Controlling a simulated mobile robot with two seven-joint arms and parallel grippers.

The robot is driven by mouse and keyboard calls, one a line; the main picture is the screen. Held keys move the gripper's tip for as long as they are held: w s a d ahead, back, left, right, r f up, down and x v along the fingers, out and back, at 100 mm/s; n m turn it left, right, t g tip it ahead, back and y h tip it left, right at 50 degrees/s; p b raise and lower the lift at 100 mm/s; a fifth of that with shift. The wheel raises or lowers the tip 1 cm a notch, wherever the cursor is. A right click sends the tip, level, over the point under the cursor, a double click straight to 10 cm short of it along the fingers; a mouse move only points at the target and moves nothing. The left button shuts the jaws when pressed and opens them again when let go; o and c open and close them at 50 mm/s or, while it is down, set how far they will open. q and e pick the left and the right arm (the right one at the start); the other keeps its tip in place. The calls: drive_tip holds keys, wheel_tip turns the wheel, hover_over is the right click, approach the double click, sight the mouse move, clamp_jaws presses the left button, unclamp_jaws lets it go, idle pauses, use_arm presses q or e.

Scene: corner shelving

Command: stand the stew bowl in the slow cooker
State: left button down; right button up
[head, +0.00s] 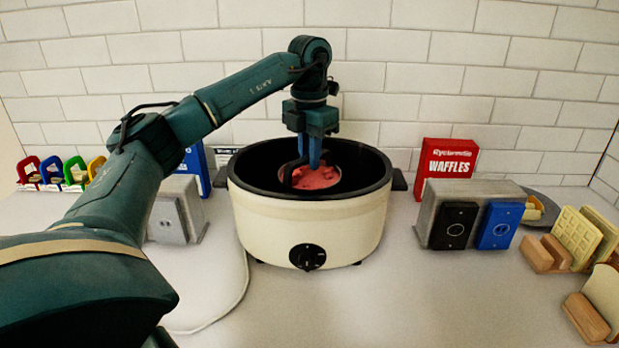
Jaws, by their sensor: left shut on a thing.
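The slow cooker (310,218) is a cream, round pot with a black inside and a dark knob at the front. It stands on the counter in the middle of the head view. The stew bowl (316,178), with reddish contents, shows inside the cooker's opening. My left gripper (308,176) points straight down into the cooker and is shut on the stew bowl. The bowl looks about level. The cooker's front wall hides the bowl's underside, so I cannot tell whether it touches the cooker's floor. My right gripper is not in view.
A red waffles box (447,162) and a grey appliance with black and blue panels (473,217) stand right of the cooker. Waffles in wooden holders (572,240) are far right. A grey box (176,212) and coloured holders (62,172) are left.

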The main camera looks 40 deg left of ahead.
sight(309, 176)
use_arm(q)
drive_tip(key=shift+f, duration=1.95)
drive_tip(key=shift+f, duration=0.1)
drive_tip(key=c, duration=1.4)
unclamp_jaws()
drive_tip(key=shift+f, duration=0.1)
drive_tip(key=shift+o, duration=0.2)
wheel_tip(309, 176, up, 12)
drive_tip(key=shift+r+p, duration=0.2)
drive_tip(key=shift+p, duration=0.7)
drive_tip(key=shift+f, duration=0.1)
